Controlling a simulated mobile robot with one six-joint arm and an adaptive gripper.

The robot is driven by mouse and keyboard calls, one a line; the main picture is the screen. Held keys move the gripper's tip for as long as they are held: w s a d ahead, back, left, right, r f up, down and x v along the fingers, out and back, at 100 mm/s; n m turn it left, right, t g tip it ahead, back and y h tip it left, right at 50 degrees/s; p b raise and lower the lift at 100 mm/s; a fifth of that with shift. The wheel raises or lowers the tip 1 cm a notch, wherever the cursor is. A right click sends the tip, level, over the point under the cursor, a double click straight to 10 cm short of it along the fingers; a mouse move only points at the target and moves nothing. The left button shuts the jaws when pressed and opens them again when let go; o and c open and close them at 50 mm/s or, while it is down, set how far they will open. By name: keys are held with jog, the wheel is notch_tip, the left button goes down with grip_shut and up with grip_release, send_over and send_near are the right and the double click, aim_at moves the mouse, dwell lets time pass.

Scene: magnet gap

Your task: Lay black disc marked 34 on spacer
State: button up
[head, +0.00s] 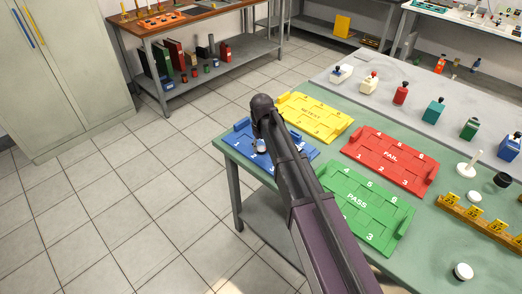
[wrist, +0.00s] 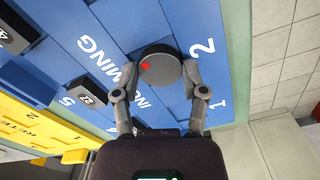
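In the wrist view a black disc (wrist: 160,68) with a red dot lies over the blue INCOMING tray (wrist: 95,22), beside the printed 2. No number 34 is readable on it. My gripper (wrist: 160,64) is around the disc, one finger on each side; the fingers look open, with a narrow gap at the left. In the head view my gripper (head: 262,122) is over the blue tray (head: 242,146), and my arm hides part of it. White discs (head: 474,196) (head: 463,271) lie on the green table; I cannot tell which is the spacer.
Yellow (head: 313,117), red (head: 390,160) and green (head: 366,207) trays stand close by. A white post on a base (head: 469,167), a black cylinder (head: 502,180) and a numbered yellow rack (head: 482,218) are at the right. Small bottles line the back. Dark blocks (wrist: 88,92) sit in the blue tray.

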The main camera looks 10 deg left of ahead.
jog(key=shift+c, duration=1.2)
jog(key=shift+r+p, duration=2.5)
